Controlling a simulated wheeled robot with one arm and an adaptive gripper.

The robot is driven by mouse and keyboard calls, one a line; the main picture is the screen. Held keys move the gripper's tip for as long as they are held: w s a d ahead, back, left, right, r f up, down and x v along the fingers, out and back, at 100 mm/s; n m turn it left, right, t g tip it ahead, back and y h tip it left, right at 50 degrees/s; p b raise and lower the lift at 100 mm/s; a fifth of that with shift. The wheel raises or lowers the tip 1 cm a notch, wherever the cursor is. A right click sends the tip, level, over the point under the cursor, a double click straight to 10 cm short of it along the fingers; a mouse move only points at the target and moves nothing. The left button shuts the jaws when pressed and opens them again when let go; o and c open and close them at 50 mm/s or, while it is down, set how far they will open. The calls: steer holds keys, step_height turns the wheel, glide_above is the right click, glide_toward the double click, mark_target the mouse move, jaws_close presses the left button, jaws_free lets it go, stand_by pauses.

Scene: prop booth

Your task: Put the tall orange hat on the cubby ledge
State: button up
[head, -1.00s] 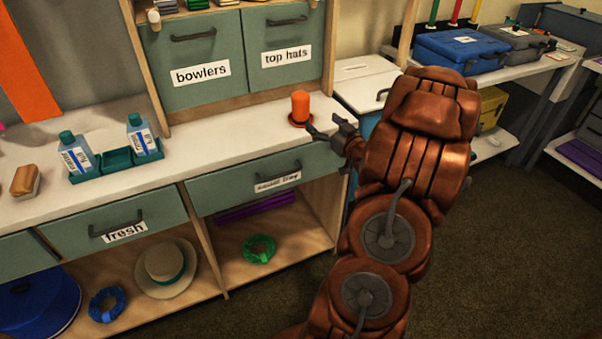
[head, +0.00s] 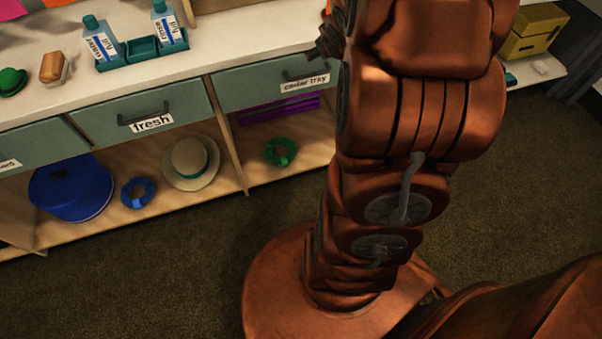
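Only a small sliver of the tall orange hat (head: 327,8) shows at the top edge of the head view, beside my arm; the rest is cut off or hidden. My gripper (head: 325,46) is a small dark shape at the counter's front edge, just below the hat. My arm covers much of it, so its fingers and any contact with the hat cannot be made out. The open cubby ledge (head: 120,226) runs under the drawers. It holds a blue hat (head: 70,186), a blue ring (head: 138,192), a cream hat with a green band (head: 190,162) and a green ring (head: 280,151).
The white counter (head: 200,62) carries a green caddy (head: 143,50) with two bottles, a brush (head: 55,68) and a small green hat (head: 12,80). Drawers labelled "fresh" (head: 150,110) and "caviar tray" (head: 275,88) are shut. Carpet (head: 150,285) in front is clear.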

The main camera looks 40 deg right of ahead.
steer(key=s+a+r+n+g+y, duration=0.1)
steer(key=s+a+r+g+y, duration=0.2)
steer(key=s+a+g, duration=0.7)
steer(key=s+a+y, duration=0.1)
steer(key=s+a, duration=1.8)
steer(key=a, duration=0.2)
steer(key=shift+n+g, duration=0.4)
step_height(320, 180, up, 15)
steer(key=t+p, duration=0.1)
steer(key=p, duration=1.2)
steer(key=shift+w+p, duration=0.4)
steer(key=shift+w, duration=0.05)
